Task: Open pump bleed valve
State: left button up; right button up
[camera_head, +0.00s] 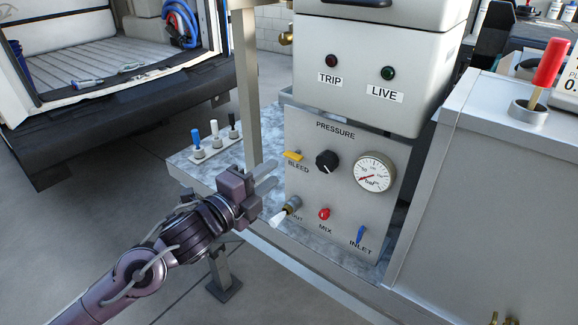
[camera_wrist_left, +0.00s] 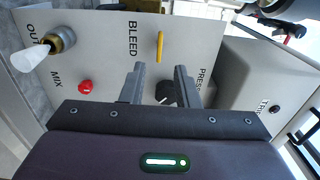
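The bleed valve has a yellow lever (camera_head: 292,155) above the BLEED label on the grey pressure panel (camera_head: 335,150). The lever lies roughly level, along the line of the label. In the left wrist view the yellow lever (camera_wrist_left: 160,46) shows beyond the fingertips, roughly in line with the gap between them. My left gripper (camera_head: 267,178) is open and empty, just left of the panel and slightly below the lever, apart from it. Its fingers also show in the left wrist view (camera_wrist_left: 160,82). My right gripper is in neither view.
A black knob (camera_head: 327,161) and a pressure gauge (camera_head: 374,172) sit right of the lever. Below are a white-tipped OUT valve (camera_head: 286,211), a red MIX knob (camera_head: 324,214) and a blue INLET lever (camera_head: 361,235). A metal post (camera_head: 247,90) rises left of the panel, close to my gripper.

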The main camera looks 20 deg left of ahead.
aim_at(290, 158)
pick_arm(q)
jog(key=p+x, duration=0.1)
jog(key=x, duration=0.6)
jog(key=shift+w+f, duration=0.1)
jog(key=shift+w, duration=0.2)
grip_shut()
